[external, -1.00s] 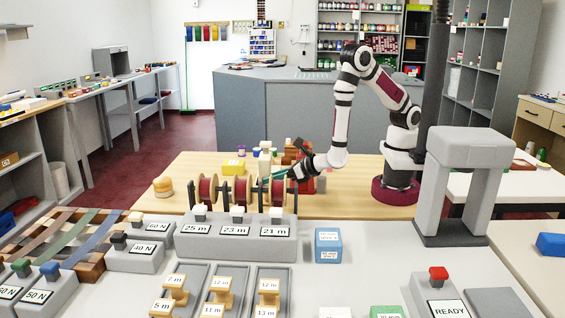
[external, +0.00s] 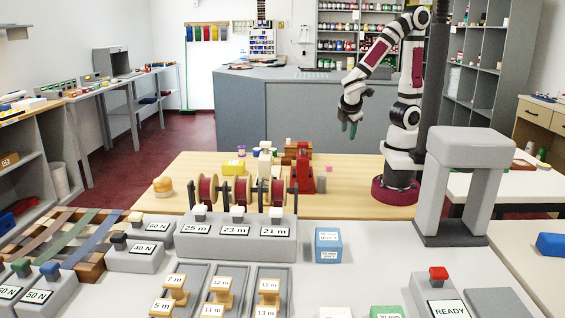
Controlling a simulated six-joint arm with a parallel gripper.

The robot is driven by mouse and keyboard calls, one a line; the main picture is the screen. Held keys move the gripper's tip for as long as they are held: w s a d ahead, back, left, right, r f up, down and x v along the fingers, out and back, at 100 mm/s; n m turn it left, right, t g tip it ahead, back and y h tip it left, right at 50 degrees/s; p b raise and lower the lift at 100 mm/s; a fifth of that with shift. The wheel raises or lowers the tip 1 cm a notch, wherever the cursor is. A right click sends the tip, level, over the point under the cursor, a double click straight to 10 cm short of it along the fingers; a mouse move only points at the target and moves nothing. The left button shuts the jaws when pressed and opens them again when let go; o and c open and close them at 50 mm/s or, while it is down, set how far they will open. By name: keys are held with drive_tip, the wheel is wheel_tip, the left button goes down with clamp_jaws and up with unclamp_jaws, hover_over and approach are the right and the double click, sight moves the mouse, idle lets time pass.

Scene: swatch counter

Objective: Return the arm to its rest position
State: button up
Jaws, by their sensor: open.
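My gripper (external: 349,127) is raised in the air above the back right part of the wooden table (external: 350,198). Its dark greenish fingers point down and it looks empty. The upper arm is folded up and back over my base, which stands on a dark red round foot at the right of the table. Nothing touches the gripper.
Below and left of the gripper stand a red device (external: 304,172), a yellow block (external: 234,166) and several red spools on a rack (external: 242,190). A grey arch-shaped stand (external: 468,150) is in front of my base. A blue box (external: 328,245) sits on the front counter. The air around the gripper is clear.

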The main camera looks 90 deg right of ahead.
drive_tip(key=s+a+r+m+y, duration=0.3)
drive_tip(key=a+m+y, duration=0.6)
drive_tip(key=m, duration=0.3)
drive_tip(key=shift+s+t, duration=0.4)
drive_tip(key=shift+s, duration=0.4)
drive_tip(key=shift+a, duration=0.1)
